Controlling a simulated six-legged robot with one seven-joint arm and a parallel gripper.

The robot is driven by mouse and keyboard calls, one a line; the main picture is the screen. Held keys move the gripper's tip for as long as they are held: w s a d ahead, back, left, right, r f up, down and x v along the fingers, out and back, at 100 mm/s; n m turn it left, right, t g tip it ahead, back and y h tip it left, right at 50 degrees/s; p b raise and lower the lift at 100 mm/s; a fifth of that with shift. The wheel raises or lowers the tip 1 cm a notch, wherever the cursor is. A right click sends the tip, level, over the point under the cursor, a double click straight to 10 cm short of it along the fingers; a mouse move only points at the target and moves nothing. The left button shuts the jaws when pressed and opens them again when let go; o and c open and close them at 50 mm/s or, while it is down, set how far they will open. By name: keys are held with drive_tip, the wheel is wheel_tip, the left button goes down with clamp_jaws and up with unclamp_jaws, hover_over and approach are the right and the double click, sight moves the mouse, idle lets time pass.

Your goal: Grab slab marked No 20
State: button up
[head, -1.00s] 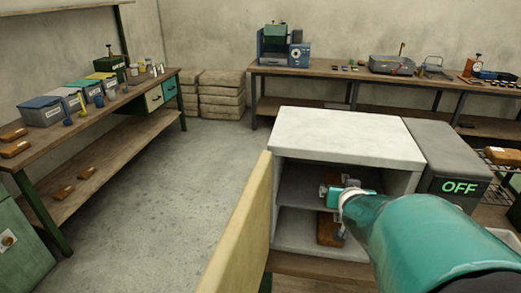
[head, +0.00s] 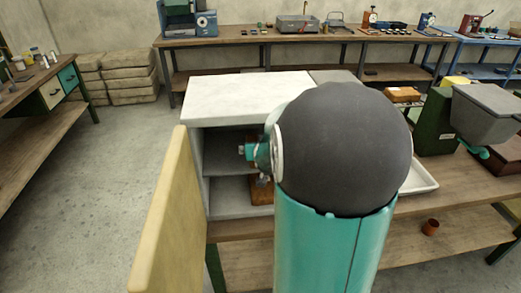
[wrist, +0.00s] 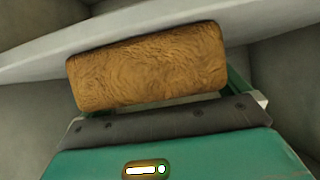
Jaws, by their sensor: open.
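A brown rough-faced slab (wrist: 150,65) fills the middle of the wrist view, just beyond the dark edge of my gripper. No number shows on it. In the head view, a brown slab (head: 261,190) lies in the lower part of the open cabinet (head: 245,95), partly hidden by my arm. My gripper (head: 254,155) is open inside the cabinet opening, just above that slab. Whether its jaws stand around the slab or touch it, I cannot tell.
The yellow cabinet door (head: 160,215) stands open at left. A pale shelf (wrist: 130,32) crosses the wrist view close to the slab. A white tray (head: 420,178) and a green-grey machine (head: 480,110) are at right. Floor is clear at left.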

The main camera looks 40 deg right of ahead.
drive_tip(key=c, duration=1.2)
drive_tip(key=shift+r, duration=0.1)
drive_tip(key=shift+c, duration=0.4)
drive_tip(key=shift+r, duration=0.15)
